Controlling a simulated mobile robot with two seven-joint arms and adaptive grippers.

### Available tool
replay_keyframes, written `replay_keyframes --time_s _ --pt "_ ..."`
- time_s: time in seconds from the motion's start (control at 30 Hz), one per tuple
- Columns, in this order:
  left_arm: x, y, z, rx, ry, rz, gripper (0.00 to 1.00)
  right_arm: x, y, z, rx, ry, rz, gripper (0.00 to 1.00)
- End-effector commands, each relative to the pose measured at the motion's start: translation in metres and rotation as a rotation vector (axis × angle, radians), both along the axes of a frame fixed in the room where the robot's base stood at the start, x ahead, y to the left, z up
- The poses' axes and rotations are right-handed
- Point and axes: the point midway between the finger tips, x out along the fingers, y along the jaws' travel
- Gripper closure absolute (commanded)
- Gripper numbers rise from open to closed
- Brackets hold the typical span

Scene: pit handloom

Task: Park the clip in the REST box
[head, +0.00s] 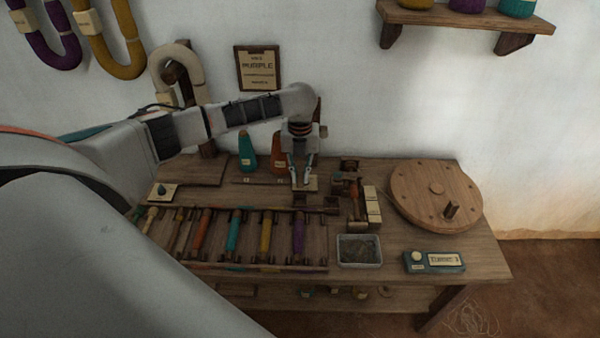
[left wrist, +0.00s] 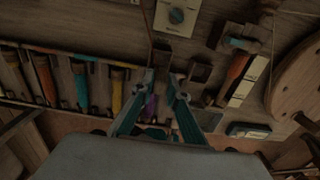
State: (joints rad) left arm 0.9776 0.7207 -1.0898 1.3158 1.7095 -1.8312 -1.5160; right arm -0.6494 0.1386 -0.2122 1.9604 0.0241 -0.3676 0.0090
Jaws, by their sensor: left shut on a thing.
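Small dark open boxes stand just right of the fingers; one shows in the head view (head: 331,204) and in the left wrist view (left wrist: 200,72). No REST label is readable, so I cannot tell which box it is. My right gripper is out of view.
A rack of coloured bobbins (head: 235,231) lies to the left and front. Teal (head: 247,152) and orange-brown (head: 278,152) cones stand behind. To the right are a metal tray (head: 359,250), a wooden wheel (head: 435,190) and a teal counter box (head: 434,262).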

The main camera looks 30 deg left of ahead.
Motion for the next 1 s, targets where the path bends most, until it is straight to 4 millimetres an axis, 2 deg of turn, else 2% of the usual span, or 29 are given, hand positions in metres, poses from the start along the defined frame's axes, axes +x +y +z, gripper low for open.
replay_keyframes --time_s 0.63,1.0 --pt "-0.001 0.001 -0.053 0.001 0.006 0.0 0.97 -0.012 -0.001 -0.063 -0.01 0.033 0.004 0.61" --pt "0.0 0.001 -0.077 0.001 0.003 0.002 0.97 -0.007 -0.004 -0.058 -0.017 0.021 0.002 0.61"
